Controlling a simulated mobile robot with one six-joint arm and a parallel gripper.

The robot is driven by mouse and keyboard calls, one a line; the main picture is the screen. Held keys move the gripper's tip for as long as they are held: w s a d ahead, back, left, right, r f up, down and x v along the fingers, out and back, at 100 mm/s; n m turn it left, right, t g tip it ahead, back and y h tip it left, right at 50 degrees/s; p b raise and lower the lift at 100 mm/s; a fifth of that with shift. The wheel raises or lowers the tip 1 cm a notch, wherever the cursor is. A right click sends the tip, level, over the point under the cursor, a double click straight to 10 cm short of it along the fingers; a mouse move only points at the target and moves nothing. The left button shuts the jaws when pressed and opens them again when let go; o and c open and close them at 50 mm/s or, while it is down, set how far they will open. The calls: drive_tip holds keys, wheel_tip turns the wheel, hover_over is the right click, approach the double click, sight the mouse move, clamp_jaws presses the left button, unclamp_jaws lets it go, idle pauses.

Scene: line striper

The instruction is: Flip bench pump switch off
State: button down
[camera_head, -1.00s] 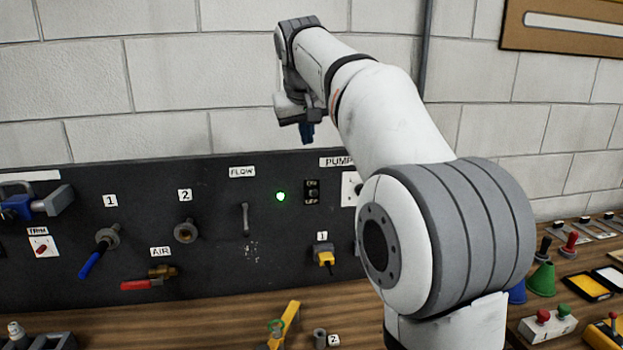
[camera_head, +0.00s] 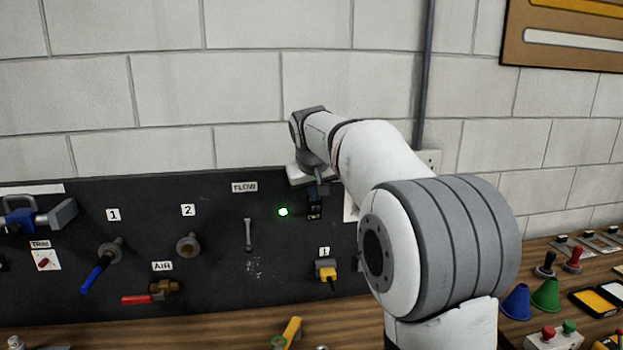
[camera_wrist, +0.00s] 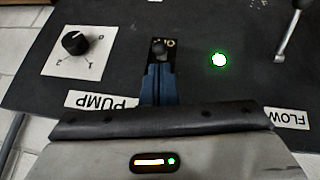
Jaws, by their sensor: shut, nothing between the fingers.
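The pump switch (camera_wrist: 160,47) is a small black toggle on a dark plate, beside the PUMP label (camera_wrist: 102,101) in the wrist view. In the head view the switch plate (camera_head: 314,211) shows just below my gripper (camera_head: 318,189). In the wrist view my gripper (camera_wrist: 157,84) has blue fingers, shut and empty, with their tips at or very near the toggle. I cannot tell whether they touch it. The green light (camera_head: 283,212) beside the switch is lit, and it also shows in the wrist view (camera_wrist: 219,59).
A rotary knob (camera_wrist: 75,42) on a white plate sits on the other side of the switch. The flow lever (camera_head: 248,235) stands out to the left. Valves with blue (camera_head: 97,273) and red (camera_head: 137,299) handles are farther left. A yellow plug (camera_head: 327,273) is below.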

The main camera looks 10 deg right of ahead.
drive_tip(key=shift+f, duration=0.35)
drive_tip(key=shift+f, duration=0.1)
drive_tip(key=shift+s+b, duration=0.15)
drive_tip(key=shift+b, duration=0.8)
